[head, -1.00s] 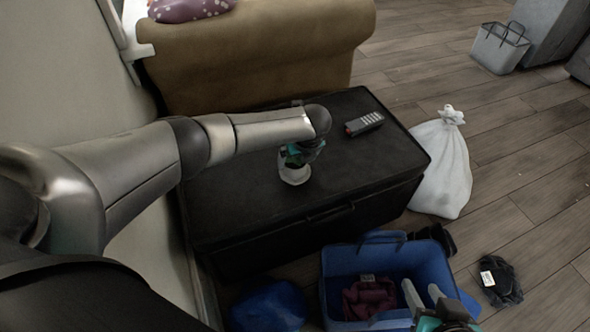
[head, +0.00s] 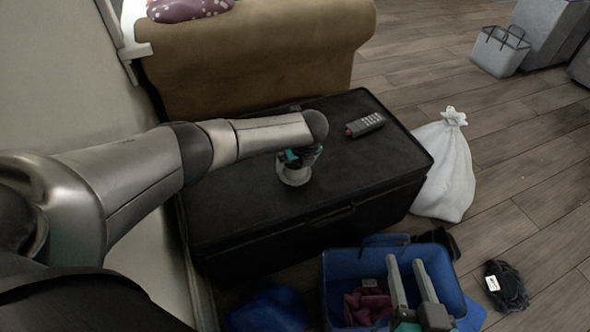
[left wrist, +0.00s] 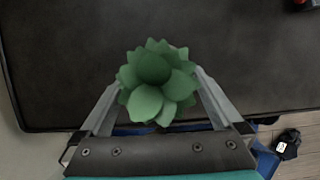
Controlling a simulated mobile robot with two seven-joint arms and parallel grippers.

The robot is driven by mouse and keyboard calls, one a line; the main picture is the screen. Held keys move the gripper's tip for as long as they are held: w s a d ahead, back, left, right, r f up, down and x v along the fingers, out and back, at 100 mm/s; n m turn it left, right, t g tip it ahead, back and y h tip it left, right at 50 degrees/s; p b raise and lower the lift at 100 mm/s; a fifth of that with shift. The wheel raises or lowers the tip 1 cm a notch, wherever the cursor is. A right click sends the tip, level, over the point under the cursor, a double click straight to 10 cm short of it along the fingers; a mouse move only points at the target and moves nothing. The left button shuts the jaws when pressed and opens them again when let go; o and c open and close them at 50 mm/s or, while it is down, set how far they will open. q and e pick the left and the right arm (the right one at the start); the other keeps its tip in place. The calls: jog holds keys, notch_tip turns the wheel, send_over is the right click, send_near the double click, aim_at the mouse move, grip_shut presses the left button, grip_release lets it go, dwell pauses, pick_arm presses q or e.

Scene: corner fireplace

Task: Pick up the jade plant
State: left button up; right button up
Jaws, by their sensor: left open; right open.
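The jade plant (left wrist: 158,85) shows in the left wrist view as a green rosette of leaves between the two fingers of my left gripper (left wrist: 155,78). The fingers are open on either side of it; whether they touch it I cannot tell. In the head view its pale pot (head: 293,177) stands on the black chest (head: 235,215), under my left wrist, which hides the leaves. My right gripper (head: 405,263) is open and empty, above the blue basket at the bottom.
A remote (head: 365,125) lies on the chest, right of the plant. A blue basket (head: 338,268) with dark red cloth stands before the chest. A white bag (head: 443,170) is to its right. A brown sofa (head: 255,60) is behind, and a wall on the left.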

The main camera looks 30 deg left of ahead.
pick_arm(q)
jog(key=c, duration=1.4)
